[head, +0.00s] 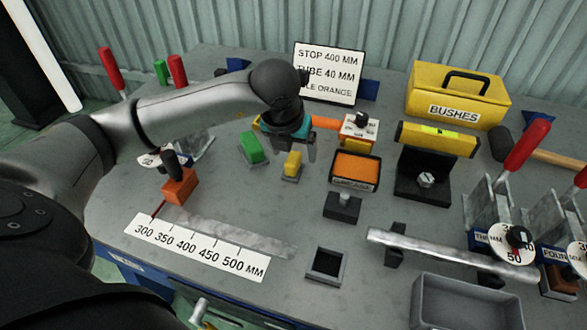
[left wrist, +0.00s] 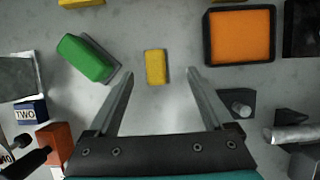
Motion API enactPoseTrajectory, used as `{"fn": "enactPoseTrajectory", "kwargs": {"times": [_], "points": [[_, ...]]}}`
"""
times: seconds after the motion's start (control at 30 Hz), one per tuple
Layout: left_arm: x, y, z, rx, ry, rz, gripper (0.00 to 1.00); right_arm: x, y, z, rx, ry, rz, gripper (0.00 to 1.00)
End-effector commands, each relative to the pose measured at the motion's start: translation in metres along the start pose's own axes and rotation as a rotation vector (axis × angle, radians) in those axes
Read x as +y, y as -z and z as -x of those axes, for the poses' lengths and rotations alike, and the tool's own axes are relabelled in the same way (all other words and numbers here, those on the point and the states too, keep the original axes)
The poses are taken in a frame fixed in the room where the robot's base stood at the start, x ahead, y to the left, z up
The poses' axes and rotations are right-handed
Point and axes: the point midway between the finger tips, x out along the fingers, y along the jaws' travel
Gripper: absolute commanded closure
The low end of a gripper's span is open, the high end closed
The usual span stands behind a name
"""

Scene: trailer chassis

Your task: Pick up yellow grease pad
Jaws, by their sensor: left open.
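The yellow grease pad (head: 292,162) is a small yellow block on a low grey base on the bench. It also shows in the left wrist view (left wrist: 155,67), ahead of and between the fingertips. My left gripper (head: 293,152) points down above and close to the pad. Its two fingers are spread wide in the left wrist view (left wrist: 159,74), with nothing between them that I can see touching. How high the fingertips are above the pad is hard to tell. My right gripper is not in view.
A green block (head: 252,147) stands left of the pad. An orange pad in a black grease tray (head: 355,169) is to the right. A ruler strip (head: 195,247) and an open black square holder (head: 326,265) lie nearer. A grey tray (head: 468,305) sits front right.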

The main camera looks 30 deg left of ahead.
Motion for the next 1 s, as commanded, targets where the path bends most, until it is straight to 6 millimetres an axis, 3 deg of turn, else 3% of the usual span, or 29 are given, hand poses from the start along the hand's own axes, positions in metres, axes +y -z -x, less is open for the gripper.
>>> {"fn": "enactPoseTrajectory", "kwargs": {"times": [0.17, 0.5, 0.8, 1.0], "points": [[0.001, 0.000, -0.012, 0.000, -0.001, -0.001, 0.15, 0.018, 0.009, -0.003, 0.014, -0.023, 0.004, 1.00], [0.007, 0.002, -0.057, 0.000, -0.001, 0.001, 0.15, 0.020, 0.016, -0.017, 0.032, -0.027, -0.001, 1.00], [0.007, 0.002, -0.060, -0.001, 0.000, 0.000, 0.15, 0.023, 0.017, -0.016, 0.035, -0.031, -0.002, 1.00], [0.007, 0.002, -0.060, -0.001, 0.000, 0.000, 0.38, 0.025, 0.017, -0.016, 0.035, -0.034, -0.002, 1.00]]}}
